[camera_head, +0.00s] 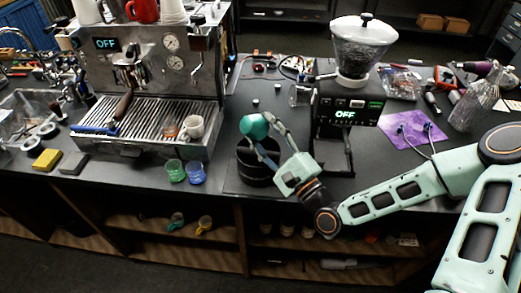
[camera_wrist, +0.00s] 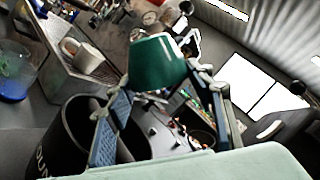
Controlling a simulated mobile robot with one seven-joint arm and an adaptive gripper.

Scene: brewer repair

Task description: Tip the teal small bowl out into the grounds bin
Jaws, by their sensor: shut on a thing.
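The teal small bowl (camera_head: 254,126) is tilted on its side at the tip of my gripper (camera_head: 268,140). It also shows in the wrist view (camera_wrist: 157,62), between the far ends of the fingers, with its outside wall toward the camera. My gripper is shut on the bowl. The black grounds bin (camera_head: 256,172) stands on the counter just below the bowl in the head view. In the wrist view the bin (camera_wrist: 68,130) is at the lower left, partly hidden by a finger. The bowl's inside is hidden, so I cannot tell whether it holds anything.
The espresso machine (camera_head: 140,75) with its drip tray stands left of the bin. A green glass (camera_head: 175,171) and a blue glass (camera_head: 195,173) stand near the front edge. The coffee grinder (camera_head: 348,110) is close on the right of my gripper.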

